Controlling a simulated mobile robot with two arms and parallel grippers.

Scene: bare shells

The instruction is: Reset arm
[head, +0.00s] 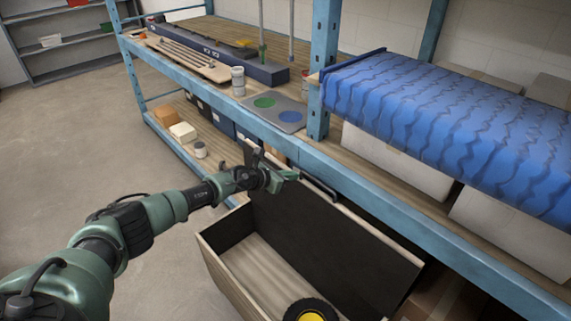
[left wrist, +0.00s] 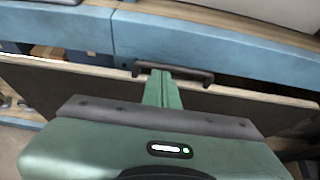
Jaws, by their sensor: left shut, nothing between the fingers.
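My left gripper (head: 289,176) is at the end of the green arm that comes in from the left. It also shows in the left wrist view (left wrist: 161,88), its green fingers together and empty. It hovers by the top edge of the dark upright panel (head: 330,250) of an open wooden box (head: 222,267). In the left wrist view a black handle (left wrist: 200,76) on the panel's edge lies just beyond the fingertips; I cannot tell whether they touch. My right gripper is not in view.
A black wheel with a yellow hub (head: 311,316) is at the box's near end. A blue-framed shelf (head: 362,190) runs behind the box, bearing a blue ribbed roll (head: 440,115), a grey plate with coloured discs (head: 275,112) and a can (head: 238,80). Floor (head: 90,130) at left is clear.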

